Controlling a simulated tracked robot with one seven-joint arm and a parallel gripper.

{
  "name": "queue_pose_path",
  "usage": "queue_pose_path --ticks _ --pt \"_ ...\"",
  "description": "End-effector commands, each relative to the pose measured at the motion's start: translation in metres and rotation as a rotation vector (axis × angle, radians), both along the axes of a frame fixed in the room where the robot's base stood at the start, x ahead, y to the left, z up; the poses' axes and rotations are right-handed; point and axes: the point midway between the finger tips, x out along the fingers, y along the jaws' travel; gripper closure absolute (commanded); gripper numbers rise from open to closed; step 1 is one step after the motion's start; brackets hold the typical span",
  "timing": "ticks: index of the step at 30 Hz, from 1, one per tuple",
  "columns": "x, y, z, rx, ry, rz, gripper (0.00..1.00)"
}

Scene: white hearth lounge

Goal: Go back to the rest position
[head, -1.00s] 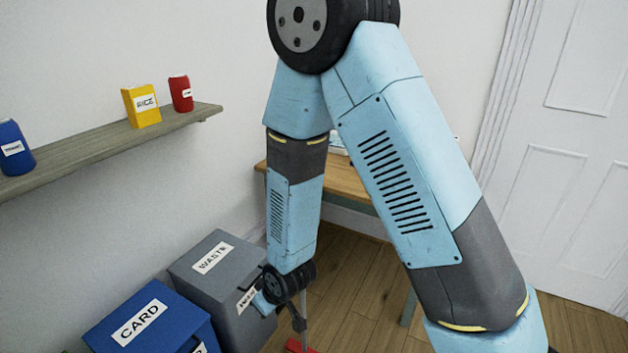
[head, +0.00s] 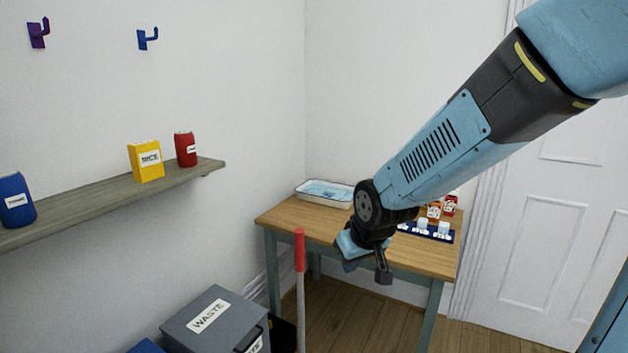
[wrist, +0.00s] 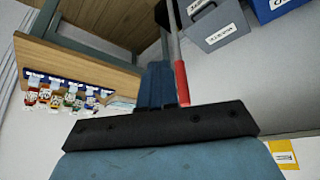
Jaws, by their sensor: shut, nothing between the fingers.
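My gripper (head: 383,276) is in the middle right of the head view, in front of the wooden table, pointing down with its fingers together and nothing in them. My arm reaches to it from the upper right. In the wrist view the dark wrist plate and a blue-grey part of my gripper fill the lower middle. A grey pole with a red handle (head: 300,252) stands upright left of the gripper and apart from it in the head view. Its red end also shows in the wrist view (wrist: 181,83).
The table (head: 290,222) carries a white-rimmed tray (head: 312,198) and a blue rack with several small items, partly behind my arm. A grey WASTE bin (head: 190,325) stands at the lower left. A shelf (head: 90,203) holds a blue can, yellow box and red can. A white door is at right.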

Motion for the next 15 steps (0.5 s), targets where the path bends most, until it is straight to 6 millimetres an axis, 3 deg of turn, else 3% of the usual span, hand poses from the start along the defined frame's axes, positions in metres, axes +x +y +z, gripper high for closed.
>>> queue_pose_path --ticks 3,15 --pt "-0.01 -0.029 0.029 0.003 -0.009 -0.063 1.0" --pt "-0.073 -0.11 0.103 0.011 -0.011 -0.266 1.0"
